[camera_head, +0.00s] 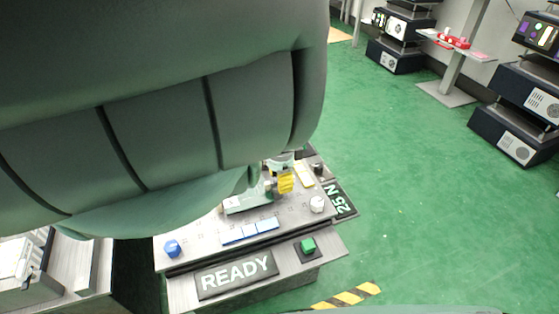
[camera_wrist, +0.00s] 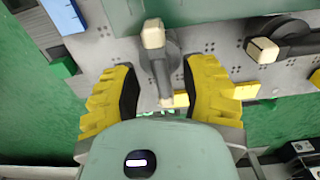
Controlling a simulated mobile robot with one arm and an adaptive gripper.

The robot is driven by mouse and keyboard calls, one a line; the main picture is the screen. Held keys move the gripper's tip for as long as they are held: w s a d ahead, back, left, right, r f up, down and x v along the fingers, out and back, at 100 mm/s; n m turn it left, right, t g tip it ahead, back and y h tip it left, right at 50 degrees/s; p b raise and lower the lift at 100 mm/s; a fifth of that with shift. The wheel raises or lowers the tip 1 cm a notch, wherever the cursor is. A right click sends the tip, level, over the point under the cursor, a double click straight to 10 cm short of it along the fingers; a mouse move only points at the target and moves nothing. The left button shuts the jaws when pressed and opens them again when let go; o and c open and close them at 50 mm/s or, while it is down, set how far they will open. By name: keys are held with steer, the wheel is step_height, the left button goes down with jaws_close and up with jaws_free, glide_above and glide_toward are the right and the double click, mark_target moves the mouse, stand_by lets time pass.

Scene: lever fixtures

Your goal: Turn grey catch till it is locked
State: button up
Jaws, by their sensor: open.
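The grey catch (camera_wrist: 162,62) shows in the wrist view as a grey lever with a cream tip (camera_wrist: 153,34), on a grey perforated plate. My gripper (camera_wrist: 159,75) is open, with one yellow finger on each side of the lever and a visible gap on both sides. I cannot tell how deep the fingers reach around it. A second, darker lever (camera_wrist: 290,35) with a cream tip lies to the right, outside the fingers. In the head view my gripper (camera_head: 285,183) is over the bench's far side; my arm hides much of the bench, and the catch is not clear there.
Green floor is clear rightward.

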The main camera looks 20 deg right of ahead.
steer(key=r, duration=0.8)
steer(key=shift+w+a+r, duration=0.1)
steer(key=shift+a+r, duration=0.1)
steer(key=shift+d+r, duration=0.1)
steer(key=shift+r, duration=1.3)
